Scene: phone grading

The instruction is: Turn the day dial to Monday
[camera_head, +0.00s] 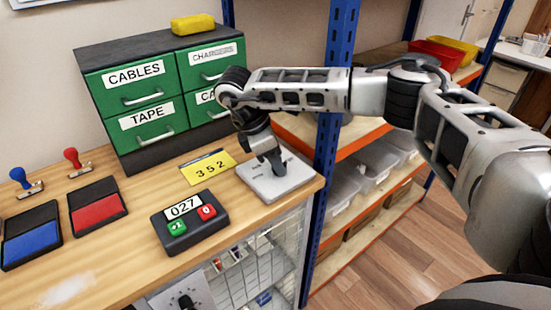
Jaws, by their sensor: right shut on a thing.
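A pale square dial plate (258,185) lies flat on the wooden bench near its right end. My right gripper (275,168) points down over the plate and is shut on the dark knob at its middle. The fingers and wrist hide most of the knob. Small markings on the plate are too small to read, so I cannot tell which day the knob points to. My left gripper is not in view.
A yellow card (208,167) reading 352 and a counter box (192,232) reading 027 lie left of the plate. A green drawer cabinet (158,98) stands behind. A blue shelf post (327,165) rises beside the bench. Ink pads (97,207) lie at the left.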

